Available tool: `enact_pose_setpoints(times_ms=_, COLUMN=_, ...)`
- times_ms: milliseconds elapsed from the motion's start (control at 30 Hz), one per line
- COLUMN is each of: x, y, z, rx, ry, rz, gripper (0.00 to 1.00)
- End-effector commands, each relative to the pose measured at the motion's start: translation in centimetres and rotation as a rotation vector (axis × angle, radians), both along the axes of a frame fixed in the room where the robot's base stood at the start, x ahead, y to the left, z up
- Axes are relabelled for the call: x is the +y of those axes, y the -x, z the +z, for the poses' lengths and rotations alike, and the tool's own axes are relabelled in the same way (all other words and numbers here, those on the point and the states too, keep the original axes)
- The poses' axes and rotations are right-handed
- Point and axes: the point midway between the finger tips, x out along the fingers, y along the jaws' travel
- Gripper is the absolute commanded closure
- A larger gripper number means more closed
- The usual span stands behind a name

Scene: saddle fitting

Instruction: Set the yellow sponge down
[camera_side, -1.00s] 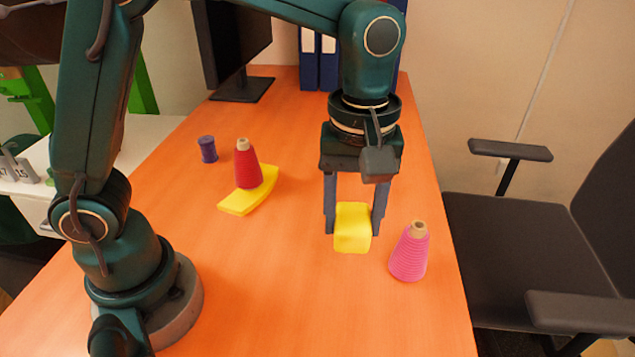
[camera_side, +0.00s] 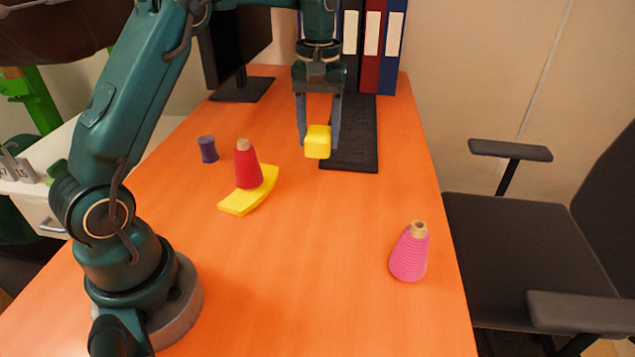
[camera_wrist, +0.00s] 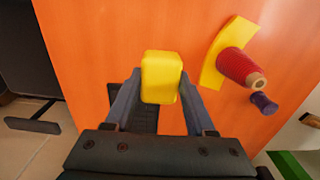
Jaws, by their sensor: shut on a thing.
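The yellow sponge (camera_side: 317,142) is a small block held between the fingers of my gripper (camera_side: 319,122). It appears to hang above the orange table, at the left side of a black keyboard-like slab (camera_side: 357,140). In the wrist view the sponge (camera_wrist: 161,77) sits between both fingers and hides part of the slab (camera_wrist: 145,118) behind it. My gripper is shut on the sponge. What lies directly under the sponge is partly hidden.
A curved yellow piece (camera_side: 238,203) lies on the table with a red thread cone (camera_side: 247,168) standing on it. A purple spool (camera_side: 208,149) stands to its left, a pink cone (camera_side: 409,254) near the right edge. A monitor (camera_side: 238,50) and binders (camera_side: 374,45) stand behind. The table's middle is clear.

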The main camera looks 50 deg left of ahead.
Motion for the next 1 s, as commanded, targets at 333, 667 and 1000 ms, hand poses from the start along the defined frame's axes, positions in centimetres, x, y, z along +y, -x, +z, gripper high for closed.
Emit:
enact_pose_setpoints(times_ms=333, x=-6.6, y=-2.8, z=-4.4, rx=0.003, ry=0.0, rz=-0.007, gripper=0.99)
enact_pose_setpoints(times_ms=667, x=-10.1, y=-4.4, z=-6.7, rx=0.0, ry=0.0, rz=0.0, gripper=0.99)
enact_pose_setpoints(times_ms=1000, x=-10.2, y=-4.4, z=-10.5, rx=0.001, ry=0.0, rz=0.001, gripper=0.99)
